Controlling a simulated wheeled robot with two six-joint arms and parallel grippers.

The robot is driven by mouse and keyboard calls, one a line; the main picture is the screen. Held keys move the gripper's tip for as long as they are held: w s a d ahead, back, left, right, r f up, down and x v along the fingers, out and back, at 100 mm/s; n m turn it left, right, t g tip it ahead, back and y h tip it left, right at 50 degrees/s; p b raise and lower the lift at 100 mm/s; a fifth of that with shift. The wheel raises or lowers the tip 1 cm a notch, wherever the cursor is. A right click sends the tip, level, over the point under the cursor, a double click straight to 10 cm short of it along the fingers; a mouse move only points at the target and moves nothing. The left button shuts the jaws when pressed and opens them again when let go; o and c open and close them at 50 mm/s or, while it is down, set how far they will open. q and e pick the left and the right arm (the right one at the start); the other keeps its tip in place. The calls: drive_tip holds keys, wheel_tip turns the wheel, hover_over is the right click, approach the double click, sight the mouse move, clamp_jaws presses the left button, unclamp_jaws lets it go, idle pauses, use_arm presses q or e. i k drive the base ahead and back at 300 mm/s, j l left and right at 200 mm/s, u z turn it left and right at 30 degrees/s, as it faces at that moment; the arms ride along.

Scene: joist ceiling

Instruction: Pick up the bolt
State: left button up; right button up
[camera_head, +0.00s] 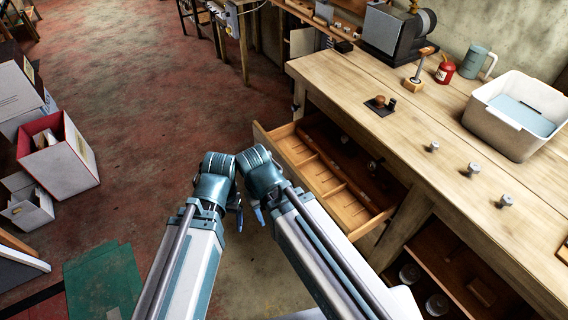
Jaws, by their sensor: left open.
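Three small grey metal pieces that look like bolts stand apart on the wooden workbench (405,135): a far one (433,147), a middle one (474,169) and a near one (505,201). I cannot tell which is the task's bolt. My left gripper (239,216) is open and empty over the floor, left of the bench and well away from the pieces. My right gripper (259,215) is close beside it, mostly hidden by its own wrist, so its jaws are unclear.
An open, divided wooden drawer (275,138) juts from the bench near my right arm. On the bench are a white bin (480,112), a red can (445,71), a stamp-like tool (413,86) and a dark plate (376,108). Boxes (80,160) stand on the floor at left.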

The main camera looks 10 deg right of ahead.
sight(506, 200)
drive_tip(key=z, duration=2.25)
